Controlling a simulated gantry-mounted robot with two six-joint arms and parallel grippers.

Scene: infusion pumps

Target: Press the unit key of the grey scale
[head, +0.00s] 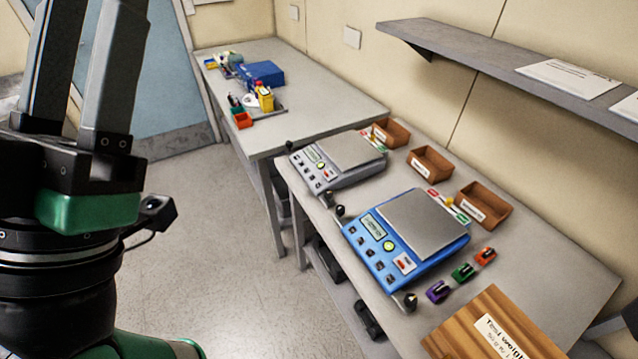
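The grey scale (337,160) stands on the near table, behind and left of the blue scale (408,240). Its sloped front panel has a lit display (312,155), several small dark keys and a red-and-white control (328,174). The key labels are too small to read, so I cannot tell which is the unit key. My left gripper (82,45) is large in the left foreground, fingers pointing up and apart with nothing seen between them. Its fingertips are cut off by the top edge. It is well left of the grey scale, not touching it. My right gripper is not seen.
Brown bins (484,204) line the wall side of the near table (545,268). Small purple, green and orange weights (463,272) and a wooden box (497,325) lie near the blue scale. A wall shelf (500,66) overhangs. A second table (335,100) holds a blue box (261,74).

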